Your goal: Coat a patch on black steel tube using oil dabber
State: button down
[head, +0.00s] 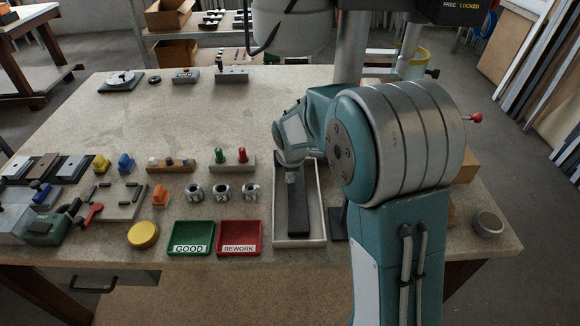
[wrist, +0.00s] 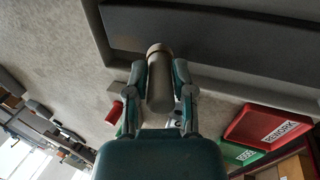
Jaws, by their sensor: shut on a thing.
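The black steel tube (head: 299,211) lies lengthwise in a pale shallow tray (head: 322,190) in the head view. It crosses the top of the wrist view (wrist: 220,34) as a wide dark bar. My gripper (head: 290,168) is over the far part of the tray. In the wrist view my gripper's (wrist: 160,74) two fingers are shut on the oil dabber (wrist: 159,92), a grey cylinder with a brownish end. That end points to the tube and overlaps its edge in the picture. I cannot tell whether it touches. My arm hides part of the tray's surroundings.
Green GOOD (head: 190,252) and red REWORK (head: 240,252) trays sit left of the tube's tray. Several grey rings (head: 221,192) and a rack with green and red pieces (head: 233,164) stand behind them. A yellow round tin (head: 143,235) is farther left. The back middle of the table is clear.

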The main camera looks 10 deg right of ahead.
jog(key=shift+s+a, duration=0.25)
jog(key=shift+s, duration=0.8)
jog(key=shift+s+a, duration=0.2)
jog(key=shift+s, duration=0.85)
jog(key=shift+w+d, duration=0.35)
jog(key=shift+w, duration=1.4)
jog(key=shift+w+d, duration=0.35)
jog(key=shift+w, duration=1.4)
jog(key=shift+w+d, duration=0.35)
jog(key=shift+w, duration=1.4)
jog(key=shift+r, duration=3)
notch_tip(320, 180, up, 3)
